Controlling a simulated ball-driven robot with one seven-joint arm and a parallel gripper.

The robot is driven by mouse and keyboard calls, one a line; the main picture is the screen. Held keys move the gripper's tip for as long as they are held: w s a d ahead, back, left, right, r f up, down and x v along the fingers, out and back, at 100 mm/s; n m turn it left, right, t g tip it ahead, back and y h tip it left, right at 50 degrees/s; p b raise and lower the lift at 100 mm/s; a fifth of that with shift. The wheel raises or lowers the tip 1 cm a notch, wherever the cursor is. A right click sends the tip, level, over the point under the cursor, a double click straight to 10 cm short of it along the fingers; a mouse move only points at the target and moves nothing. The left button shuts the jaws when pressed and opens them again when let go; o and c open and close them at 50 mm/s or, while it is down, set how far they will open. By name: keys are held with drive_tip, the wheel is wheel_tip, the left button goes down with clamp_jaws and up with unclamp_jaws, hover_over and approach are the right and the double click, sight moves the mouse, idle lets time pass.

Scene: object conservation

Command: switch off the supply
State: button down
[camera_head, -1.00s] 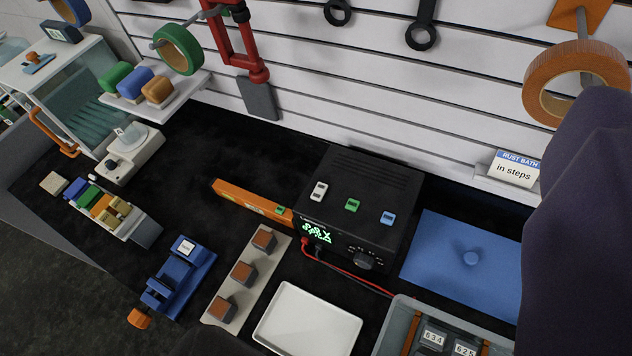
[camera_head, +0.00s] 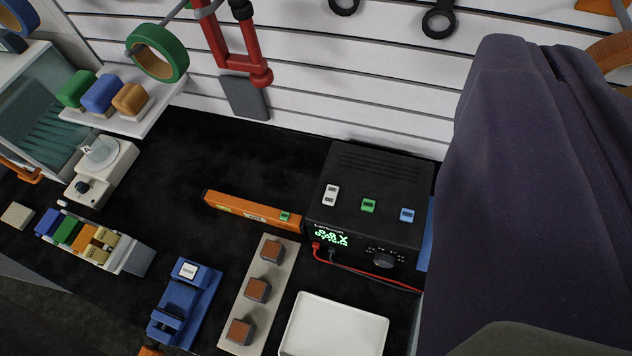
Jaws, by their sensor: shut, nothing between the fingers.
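The supply (camera_head: 383,172) is a black box on the dark bench, right of centre. Its front has a lit green display (camera_head: 331,237), a dark round knob (camera_head: 384,260) and a red and a black lead plugged in at the left. On its top sit a white switch-like piece (camera_head: 331,195), a green one (camera_head: 368,206) and a blue one (camera_head: 407,215). I cannot tell their positions. A large dark purple form (camera_head: 535,210) fills the right side, hiding the area right of the supply. I cannot make out my gripper's fingers.
An orange level (camera_head: 250,208) lies against the supply's left side. In front are a white tray (camera_head: 335,325), a strip with brown blocks (camera_head: 243,325) and a blue vise (camera_head: 180,310). Tools hang on the slatted wall behind.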

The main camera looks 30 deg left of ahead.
drive_tip(key=w+a+f+g+y+p, duration=0.1)
drive_tip(key=w+a+f+g+p, duration=0.2)
drive_tip(key=w+f+p, duration=0.35)
drive_tip(key=w+a+f+g+p, duration=0.3)
drive_tip(key=w+f+p, duration=0.1)
drive_tip(key=w+f, duration=0.5)
drive_tip(key=w+a+f+g+p, duration=0.1)
drive_tip(key=a+f+g+p, duration=0.1)
drive_tip(key=f, duration=0.7)
drive_tip(key=w+a+f+g+h+p, duration=0.1)
drive_tip(key=w+a+f+g+p, duration=0.1)
drive_tip(key=a+f+p, duration=0.3)
wheel_tip(320, 180, down, 5)
drive_tip(key=shift+r+g+p, duration=0.15)
drive_tip(key=shift+g+p, duration=0.35)
drive_tip(key=shift+g, duration=0.2)
